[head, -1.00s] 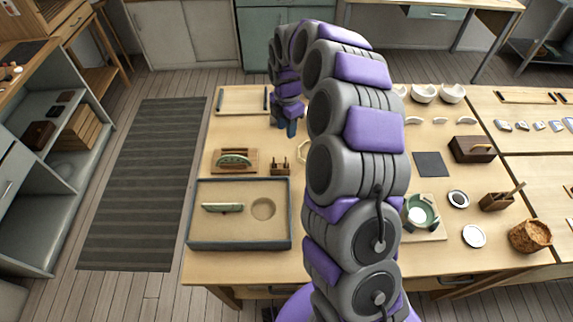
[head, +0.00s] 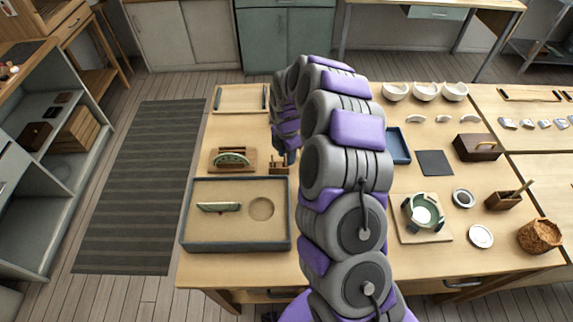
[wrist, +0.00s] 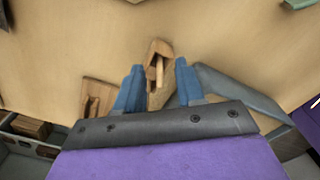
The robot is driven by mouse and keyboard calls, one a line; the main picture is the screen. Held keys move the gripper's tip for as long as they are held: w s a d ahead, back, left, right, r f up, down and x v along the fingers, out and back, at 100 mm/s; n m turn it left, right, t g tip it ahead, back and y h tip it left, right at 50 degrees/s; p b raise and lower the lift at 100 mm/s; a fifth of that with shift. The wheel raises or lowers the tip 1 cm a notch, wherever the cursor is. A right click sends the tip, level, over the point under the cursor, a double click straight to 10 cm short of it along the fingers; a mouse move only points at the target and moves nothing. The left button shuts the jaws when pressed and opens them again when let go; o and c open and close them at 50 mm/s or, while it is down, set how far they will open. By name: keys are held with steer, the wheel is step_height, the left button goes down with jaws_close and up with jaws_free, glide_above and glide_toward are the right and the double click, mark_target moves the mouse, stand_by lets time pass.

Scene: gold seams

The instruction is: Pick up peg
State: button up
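In the wrist view a small light wooden peg (wrist: 159,72) shows against a brown wooden block (wrist: 157,48), between my fingertips in the picture. My gripper (wrist: 160,78) has two blue fingers spread apart, with a clear gap on both sides of the peg. How far the fingertips are above the peg I cannot tell. In the head view the small wooden block (head: 278,169) stands behind the sand-coloured tray, and my gripper (head: 289,153) is right beside or over it. My arm hides part of the table there.
The blue-rimmed tray (head: 210,242) holds a green shard (head: 219,207). A wooden stand with a green curved piece (head: 232,159) is left of the block. Right of my arm are a blue tray (head: 399,147), a green bowl fixture (head: 423,210) and a brown box (head: 477,148).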

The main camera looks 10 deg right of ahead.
mark_target(285, 163)
steer(key=shift+a+f, duration=0.2)
steer(key=shift+f, duration=0.65)
steer(key=shift+a+f, duration=0.2)
steer(key=shift+f, duration=0.05)
steer(key=shift+a+r, duration=0.1)
steer(key=shift+a, duration=0.1)
steer(key=shift+d, duration=0.45)
steer(key=c, duration=0.6)
steer(key=shift+c, duration=0.5)
steer(key=shift+a, duration=0.15)
jaws_close()
steer(key=shift+a, duration=0.1)
